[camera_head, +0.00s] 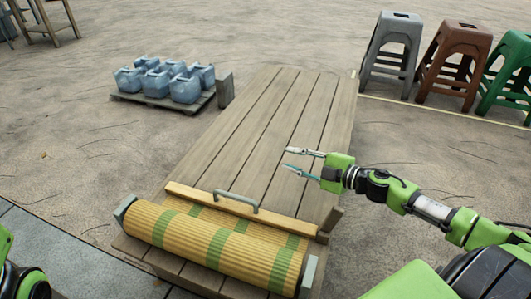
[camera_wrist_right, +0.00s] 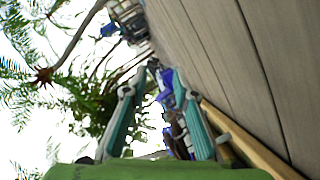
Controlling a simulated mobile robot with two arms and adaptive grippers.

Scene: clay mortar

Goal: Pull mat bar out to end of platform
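A rolled yellow mat with green stripes (camera_head: 208,236) lies across the near end of the wooden platform (camera_head: 280,120). The wooden mat bar (camera_head: 188,193) runs along the mat's far side, with a grey metal handle (camera_head: 236,199) standing up from its middle. My right gripper (camera_head: 289,159) is over the platform, beyond and to the right of the handle, apart from it. Its two fingers are spread with nothing between them. In the right wrist view the fingers (camera_wrist_right: 164,72) are also apart, with the bar (camera_wrist_right: 262,153) at lower right. My left gripper is out of view.
Several blue jugs (camera_head: 186,88) stand on a low pallet (camera_head: 195,105) left of the platform. Grey (camera_head: 393,45), brown (camera_head: 457,60) and green (camera_head: 508,70) stools stand at the upper right. The platform's boards beyond the bar are bare.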

